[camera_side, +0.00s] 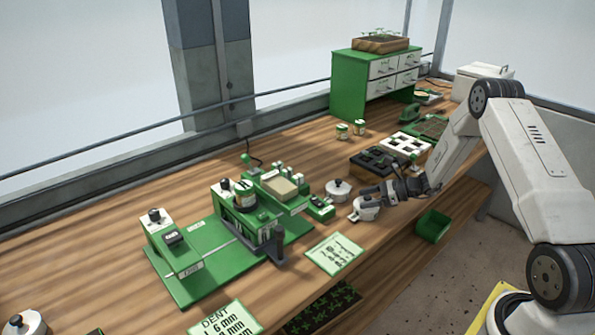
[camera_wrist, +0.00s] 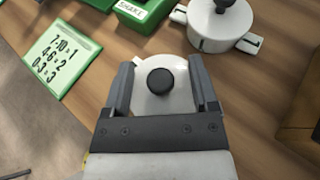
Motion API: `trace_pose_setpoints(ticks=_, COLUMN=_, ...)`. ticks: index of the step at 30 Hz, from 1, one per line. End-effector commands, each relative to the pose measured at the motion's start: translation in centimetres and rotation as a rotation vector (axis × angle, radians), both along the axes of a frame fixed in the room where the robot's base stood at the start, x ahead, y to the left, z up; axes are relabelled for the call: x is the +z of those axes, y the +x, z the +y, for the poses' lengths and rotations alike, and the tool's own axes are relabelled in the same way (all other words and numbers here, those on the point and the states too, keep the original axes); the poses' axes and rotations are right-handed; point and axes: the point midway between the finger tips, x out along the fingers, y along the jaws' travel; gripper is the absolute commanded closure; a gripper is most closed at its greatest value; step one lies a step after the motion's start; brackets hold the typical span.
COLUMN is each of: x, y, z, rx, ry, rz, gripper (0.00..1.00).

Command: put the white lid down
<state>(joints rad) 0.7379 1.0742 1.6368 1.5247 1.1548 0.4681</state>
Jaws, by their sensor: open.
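The white lid (camera_wrist: 160,97) is round with a black knob on top. In the wrist view it lies between the two fingers of my gripper (camera_wrist: 164,92), which are open with one on each side of it. In the side view my gripper (camera_side: 372,200) is low at the front part of the wooden bench, at a small white item (camera_side: 364,210). I cannot tell whether the fingers touch the lid or exactly what lies under it. A white pot (camera_side: 338,190) with a dark knob and side handles stands just beyond; it also shows in the wrist view (camera_wrist: 212,30).
A card with numbers (camera_wrist: 61,57) lies to the left, also in the side view (camera_side: 333,253). The green seeder machine (camera_side: 190,264) stands further left. Black and white trays (camera_side: 372,164) lie behind my gripper. A green bin (camera_side: 432,226) is below the bench edge.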

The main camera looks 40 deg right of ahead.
Motion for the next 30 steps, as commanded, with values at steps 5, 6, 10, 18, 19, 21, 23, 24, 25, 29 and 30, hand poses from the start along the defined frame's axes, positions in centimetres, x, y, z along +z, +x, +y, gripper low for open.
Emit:
trace_pose_setpoints(ticks=5, x=0.01, y=-0.03, z=-0.01, rx=0.000, ry=0.000, rz=0.000, gripper=0.25)
trace_pose_setpoints(ticks=6, x=0.01, y=-0.03, z=-0.01, rx=0.000, ry=0.000, rz=0.000, gripper=0.25)
trace_pose_setpoints(ticks=10, x=0.02, y=-0.03, z=-0.02, rx=0.000, ry=0.000, rz=0.000, gripper=0.47)
trace_pose_setpoints(ticks=18, x=0.02, y=-0.03, z=-0.01, rx=0.000, ry=0.000, rz=0.000, gripper=1.00)
trace_pose_setpoints(ticks=19, x=0.02, y=-0.03, z=-0.01, rx=0.000, ry=0.000, rz=0.000, gripper=1.00)
trace_pose_setpoints(ticks=21, x=0.02, y=-0.03, z=-0.01, rx=0.000, ry=0.000, rz=0.000, gripper=1.00)
trace_pose_setpoints(ticks=23, x=0.02, y=-0.03, z=-0.01, rx=0.000, ry=0.000, rz=0.000, gripper=1.00)
trace_pose_setpoints(ticks=24, x=0.04, y=-0.04, z=-0.02, rx=0.000, ry=0.000, rz=0.000, gripper=1.00)
trace_pose_setpoints(ticks=25, x=0.06, y=-0.04, z=-0.02, rx=0.000, ry=0.000, rz=0.000, gripper=1.00)
trace_pose_setpoints(ticks=29, x=0.32, y=-0.02, z=-0.02, rx=0.000, ry=0.001, rz=-0.001, gripper=1.00)
trace_pose_setpoints(ticks=30, x=0.48, y=-0.02, z=-0.03, rx=0.000, ry=0.001, rz=-0.001, gripper=1.00)
